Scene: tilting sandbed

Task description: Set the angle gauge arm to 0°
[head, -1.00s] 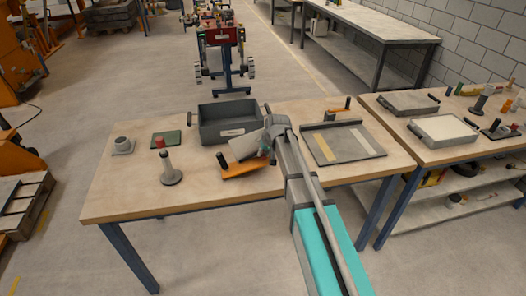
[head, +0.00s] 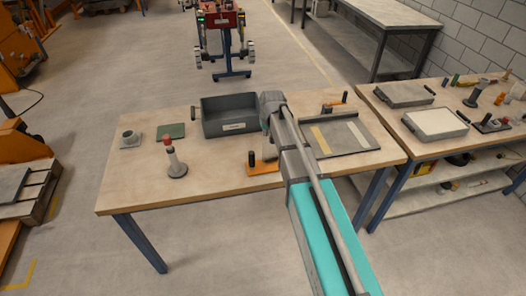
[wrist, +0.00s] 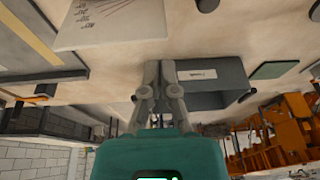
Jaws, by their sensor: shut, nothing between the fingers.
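The angle gauge has an orange base (head: 262,168) at the table's front middle in the head view. My arm covers part of it, and only a pale sliver of its plate shows. In the wrist view its white scale plate (wrist: 110,22) is at the top, with fanned lines and degree labels, cut by the frame edge. I cannot make out the gauge arm or its angle. My gripper (wrist: 159,72) is shut and empty, apart from the plate in that view. In the head view my arm hides its fingers.
A grey open bin (head: 229,128) stands behind the gauge; it also shows beside my fingers in the wrist view (wrist: 205,92). A grey tray with strips (head: 343,151) lies right. Front-left table is clear.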

